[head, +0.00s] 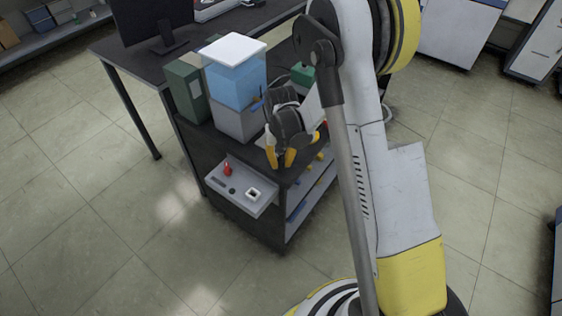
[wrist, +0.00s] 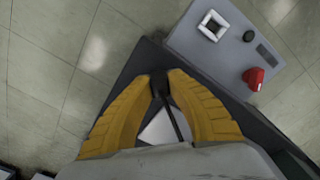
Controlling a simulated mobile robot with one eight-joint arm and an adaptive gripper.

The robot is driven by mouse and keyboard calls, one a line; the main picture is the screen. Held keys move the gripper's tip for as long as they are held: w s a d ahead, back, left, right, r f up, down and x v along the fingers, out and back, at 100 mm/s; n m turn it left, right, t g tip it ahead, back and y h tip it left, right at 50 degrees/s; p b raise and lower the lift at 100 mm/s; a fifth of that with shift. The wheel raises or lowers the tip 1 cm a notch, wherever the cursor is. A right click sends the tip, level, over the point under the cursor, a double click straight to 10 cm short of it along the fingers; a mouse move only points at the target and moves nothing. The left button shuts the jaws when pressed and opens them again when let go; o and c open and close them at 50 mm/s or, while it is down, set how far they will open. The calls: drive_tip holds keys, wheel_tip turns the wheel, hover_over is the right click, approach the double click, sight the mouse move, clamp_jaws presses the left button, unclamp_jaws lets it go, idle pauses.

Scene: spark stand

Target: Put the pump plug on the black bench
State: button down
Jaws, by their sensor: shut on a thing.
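My gripper (head: 280,158) points down near the front corner of the black bench (head: 225,147), close to a grey panel fixed to its side. In the wrist view my yellow fingers (wrist: 160,86) are shut on a small black piece, which I take to be the pump plug (wrist: 159,84). A thin black cord runs from it back between the fingers. The dark bench top (wrist: 142,62) shows below the fingers. I cannot tell whether the plug touches it. In the head view the plug is not clear.
The grey panel (head: 246,202) carries a red part (head: 227,169) and a white square frame (head: 253,193). A water tank (head: 236,86) with a white lid and green binders (head: 187,88) stand on the bench beside my gripper. A monitor (head: 150,20) is farther back.

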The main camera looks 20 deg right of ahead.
drive_tip(key=shift+f+b, duration=0.3)
drive_tip(key=shift+f, duration=0.1)
drive_tip(key=c, duration=1.3)
unclamp_jaws()
drive_tip(key=shift+c, duration=0.2)
drive_tip(key=s+r+t, duration=0.2)
drive_tip(key=s+r, duration=0.2)
drive_tip(key=r, duration=0.8)
drive_tip(key=s+r+t, duration=0.1)
drive_tip(key=s+r, duration=0.3)
drive_tip(key=r, duration=0.8)
drive_tip(key=s+r+n+t, duration=0.1)
drive_tip(key=s+r+t, duration=0.2)
drive_tip(key=s, duration=0.9)
drive_tip(key=shift+n+t, duration=0.4)
drive_tip(key=shift+t, duration=0.2)
